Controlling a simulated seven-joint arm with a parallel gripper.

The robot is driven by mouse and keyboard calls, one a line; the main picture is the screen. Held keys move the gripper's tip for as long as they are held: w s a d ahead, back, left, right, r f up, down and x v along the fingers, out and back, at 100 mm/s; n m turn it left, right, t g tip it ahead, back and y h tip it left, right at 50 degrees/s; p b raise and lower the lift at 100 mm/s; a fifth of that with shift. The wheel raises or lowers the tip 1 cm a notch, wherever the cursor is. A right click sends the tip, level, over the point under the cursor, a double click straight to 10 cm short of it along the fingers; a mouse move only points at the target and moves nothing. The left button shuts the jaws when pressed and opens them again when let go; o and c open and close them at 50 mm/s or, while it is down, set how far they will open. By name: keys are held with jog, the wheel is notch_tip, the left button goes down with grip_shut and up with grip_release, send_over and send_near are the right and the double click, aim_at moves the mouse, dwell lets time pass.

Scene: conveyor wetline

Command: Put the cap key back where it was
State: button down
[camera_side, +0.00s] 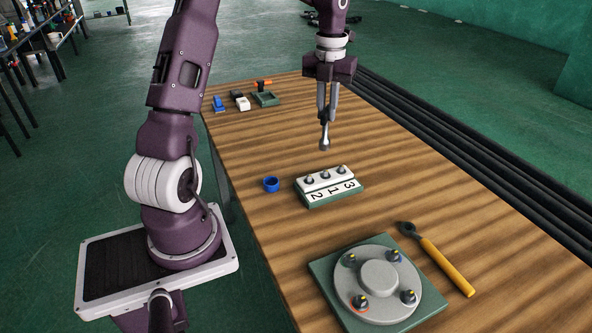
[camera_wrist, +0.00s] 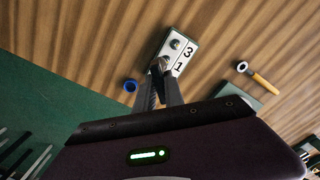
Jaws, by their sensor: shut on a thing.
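My gripper (camera_side: 324,125) is above the table, beyond the numbered rack, with its fingers pointing down. It is shut on a small grey metal piece (camera_side: 324,146) with a rounded lower end. I cannot tell whether this piece is the cap key. In the wrist view, the fingertips (camera_wrist: 160,66) overlap the rack and hide part of it. The rack (camera_side: 328,196) has a green base, a white top with three grey studs, and the numbers 2, 1, 3. A tool with a yellow handle (camera_side: 448,267) and a dark ringed head lies on the table at the right.
A grey round plate (camera_side: 377,300) with several dark studs sits on a green base at the near end. A blue ring (camera_side: 271,184) lies left of the rack. Blue, white and black pieces and a green tray (camera_side: 265,99) stand at the far end. Dark rails (camera_side: 480,180) run along the right.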

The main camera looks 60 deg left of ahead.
jog(key=s+a+n, duration=0.3)
jog(key=s+n, duration=0.6)
jog(key=s, duration=0.5)
notch_tip(320, 180, down, 10)
jog(key=shift+a+f, duration=0.15)
jog(key=shift+a, duration=0.05)
jog(key=shift+f, duration=0.15)
jog(key=c, duration=1.4)
grip_release()
jog(key=shift+c, duration=0.2)
